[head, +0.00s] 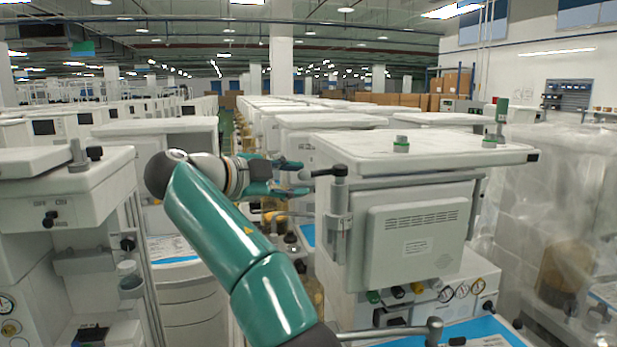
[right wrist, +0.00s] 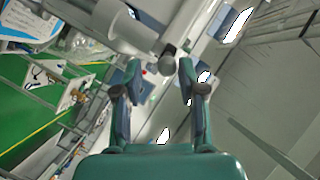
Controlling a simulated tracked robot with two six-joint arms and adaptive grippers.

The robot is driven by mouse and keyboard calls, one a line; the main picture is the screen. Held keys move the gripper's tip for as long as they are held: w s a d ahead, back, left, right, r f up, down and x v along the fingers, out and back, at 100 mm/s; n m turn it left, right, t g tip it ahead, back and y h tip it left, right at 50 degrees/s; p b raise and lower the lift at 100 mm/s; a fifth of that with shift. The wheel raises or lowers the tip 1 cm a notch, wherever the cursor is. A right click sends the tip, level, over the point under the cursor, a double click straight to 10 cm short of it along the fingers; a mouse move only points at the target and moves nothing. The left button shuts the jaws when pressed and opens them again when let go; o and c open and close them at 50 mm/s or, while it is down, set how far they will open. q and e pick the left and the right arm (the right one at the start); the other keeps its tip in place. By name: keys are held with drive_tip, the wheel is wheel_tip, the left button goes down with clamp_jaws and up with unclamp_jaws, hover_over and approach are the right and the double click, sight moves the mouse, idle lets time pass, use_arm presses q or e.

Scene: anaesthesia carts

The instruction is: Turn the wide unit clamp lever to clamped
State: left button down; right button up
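The clamp lever (head: 325,172) is a short bar with a dark hub on a grey clamp post (head: 338,215), at the left side of the wide unit (head: 420,240). It points left, roughly level, and ends in a small grey knob. My right gripper (head: 303,177) is open, with its teal fingers above and below that knob in the head view. In the right wrist view a dark round lever end (right wrist: 168,50) shows between and just beyond the open fingertips (right wrist: 160,66). I cannot tell whether they touch it. My left gripper is out of view.
A left cart (head: 60,190) with an OFF/ON knob stands close by. A grey rod with a round end (head: 435,328) sticks out low in front of the wide unit. Plastic-wrapped equipment (head: 570,210) stands at the right, and rows of carts fill the back.

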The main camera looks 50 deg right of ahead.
drive_tip(key=f+v, duration=0.1)
drive_tip(key=v, duration=0.6)
drive_tip(key=shift+a+f, duration=0.25)
drive_tip(key=shift+a, duration=0.25)
drive_tip(key=shift+w, duration=0.1)
